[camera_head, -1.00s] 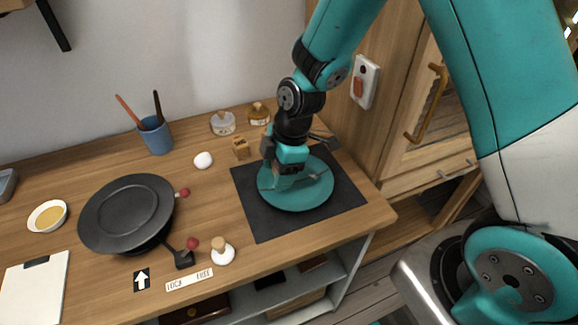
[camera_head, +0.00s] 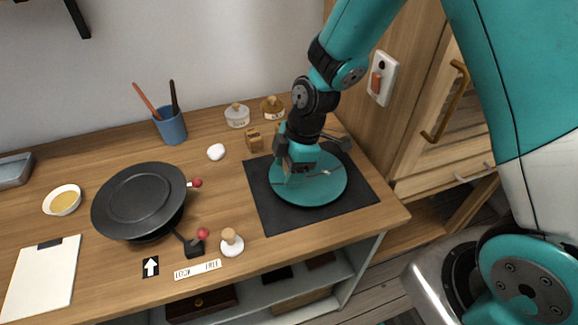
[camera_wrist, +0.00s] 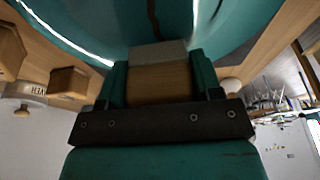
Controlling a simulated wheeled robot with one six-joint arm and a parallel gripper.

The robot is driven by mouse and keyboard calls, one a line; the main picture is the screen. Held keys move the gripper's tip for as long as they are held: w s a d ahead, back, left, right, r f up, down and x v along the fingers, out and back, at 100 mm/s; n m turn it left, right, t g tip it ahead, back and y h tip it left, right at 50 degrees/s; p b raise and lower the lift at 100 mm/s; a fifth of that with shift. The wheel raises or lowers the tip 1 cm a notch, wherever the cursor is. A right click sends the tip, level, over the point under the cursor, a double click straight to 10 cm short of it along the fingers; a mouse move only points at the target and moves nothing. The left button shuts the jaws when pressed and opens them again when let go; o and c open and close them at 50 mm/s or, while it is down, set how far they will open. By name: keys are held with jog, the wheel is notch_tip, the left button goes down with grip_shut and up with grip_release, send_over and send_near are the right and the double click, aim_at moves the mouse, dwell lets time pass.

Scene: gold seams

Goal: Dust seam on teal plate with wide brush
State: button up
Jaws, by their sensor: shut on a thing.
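The teal plate (camera_head: 318,194) lies on a dark mat at the right end of the counter. A thin seam (camera_head: 326,172) shows on its face, partly hidden by my gripper. My gripper (camera_head: 300,168) is over the plate's upper left part. In the wrist view, my gripper (camera_wrist: 158,88) is shut on the wide brush (camera_wrist: 157,85), a wooden block with a pale grey bristle end. The bristle end is at or very close to the plate (camera_wrist: 95,25); I cannot tell if they touch. A dark seam line shows just beyond the bristles.
The dark mat (camera_head: 272,215) surrounds the plate. Two labelled jars (camera_head: 237,116) and a small wooden block (camera_head: 254,140) stand behind it. A black round turntable (camera_head: 138,198), a bowl of gold powder (camera_head: 63,201) and a blue cup (camera_head: 171,128) with brushes are left.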

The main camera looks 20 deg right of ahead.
jog(key=shift+f, duration=0.4)
jog(key=shift+s, duration=0.1)
